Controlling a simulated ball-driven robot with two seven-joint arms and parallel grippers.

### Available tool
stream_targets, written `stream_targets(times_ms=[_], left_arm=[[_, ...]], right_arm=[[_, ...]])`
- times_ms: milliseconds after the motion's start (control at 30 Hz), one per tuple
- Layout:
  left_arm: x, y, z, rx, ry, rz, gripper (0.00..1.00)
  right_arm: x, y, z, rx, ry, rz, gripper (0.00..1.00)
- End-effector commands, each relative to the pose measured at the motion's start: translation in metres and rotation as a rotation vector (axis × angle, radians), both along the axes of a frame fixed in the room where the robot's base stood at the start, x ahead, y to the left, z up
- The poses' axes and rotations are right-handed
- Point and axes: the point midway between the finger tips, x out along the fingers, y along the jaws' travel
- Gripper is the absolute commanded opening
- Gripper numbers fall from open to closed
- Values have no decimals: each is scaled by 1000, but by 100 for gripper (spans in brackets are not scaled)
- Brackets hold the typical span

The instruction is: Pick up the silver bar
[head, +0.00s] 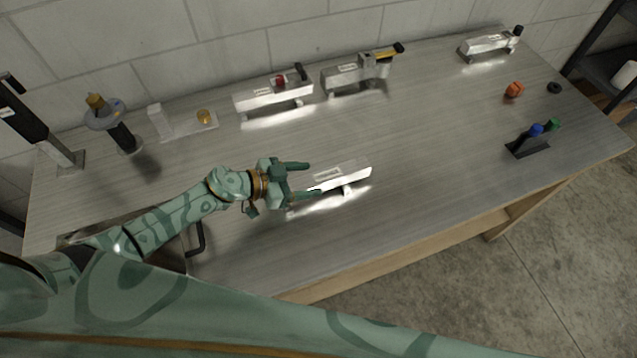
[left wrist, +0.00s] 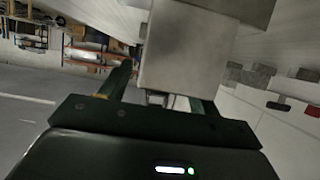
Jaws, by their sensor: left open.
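The silver bar (head: 350,178) is a shiny metal block with a pale label, near the middle of the metal table and just right of my left gripper. My left gripper (head: 312,179) is open, its two fingers pointing right at the near end of the bar. The lower finger covers part of that end. In the left wrist view, a grey metal block (left wrist: 185,52) fills the space ahead, its end near and between the fingers (left wrist: 158,92). I cannot tell whether they touch it. My right gripper is not in view.
Two similar metal blocks with fittings stand at the back, one with a red part (head: 272,97), one with a black-yellow handle (head: 356,75). Another block (head: 487,45) is at back right. A black holder (head: 527,149) stands at right. The table between is clear.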

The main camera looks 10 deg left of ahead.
Motion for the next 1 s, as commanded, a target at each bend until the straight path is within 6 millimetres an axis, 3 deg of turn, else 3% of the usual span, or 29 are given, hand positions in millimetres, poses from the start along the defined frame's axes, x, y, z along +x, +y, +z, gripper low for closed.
stream_targets(times_ms=[167, 400, 600, 633, 1000], left_arm=[[11, -17, -10, -1, 0, -1, 62], [12, -18, -9, 0, 0, 0, 62], [12, -18, -9, 0, 0, 0, 6], [12, -18, -9, 0, 0, 0, 2], [13, -17, 1, 0, -3, -1, 2]], right_arm=[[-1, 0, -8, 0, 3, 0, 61], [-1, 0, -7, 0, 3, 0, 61], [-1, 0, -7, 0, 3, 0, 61], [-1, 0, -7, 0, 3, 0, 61], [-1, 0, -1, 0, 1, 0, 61]])
